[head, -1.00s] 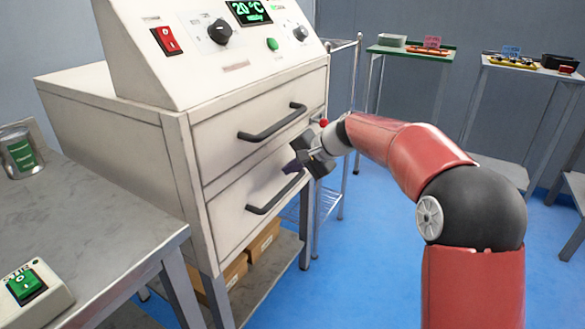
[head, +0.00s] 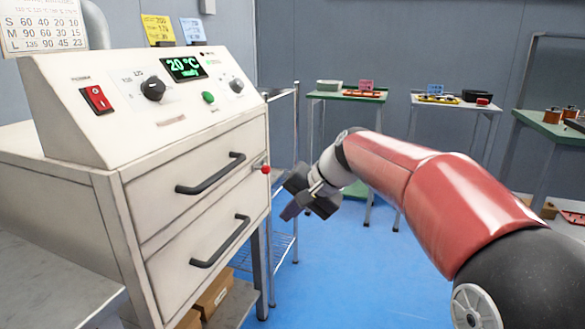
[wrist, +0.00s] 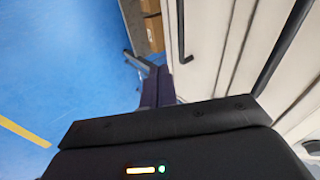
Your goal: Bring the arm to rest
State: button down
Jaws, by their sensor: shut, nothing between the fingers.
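My gripper (head: 294,207) is shut and empty at the end of my red and black arm. In the head view it hangs in the air to the right of the white oven-like cabinet, apart from its drawer handles. In the wrist view my gripper's fingers (wrist: 157,85) are together, pointing past the cabinet front toward the blue floor. The arm reaches in from the lower right of the head view.
The cabinet has an upper drawer handle (head: 211,174), a lower drawer handle (head: 222,242) and a red knob (head: 266,169). A wire rack (head: 284,215) stands behind it. Blue floor (head: 345,265) is open below my gripper.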

jog(key=s+d+f+n+h, duration=0.1)
jog(key=s+d+f+h, duration=0.1)
jog(key=s+d, duration=0.4)
jog(key=s+d+f+n+t+h, duration=0.1)
jog(key=s+d+f, duration=0.3)
jog(key=s, duration=0.8)
jog(key=s+d+f+t+h, duration=0.1)
jog(key=s+d+f+h, duration=0.2)
jog(key=s+d, duration=0.5)
jog(key=shift+s+f+n+h, duration=0.15)
jog(key=shift+s+n+h, duration=0.3)
jog(key=shift+s, duration=0.45)
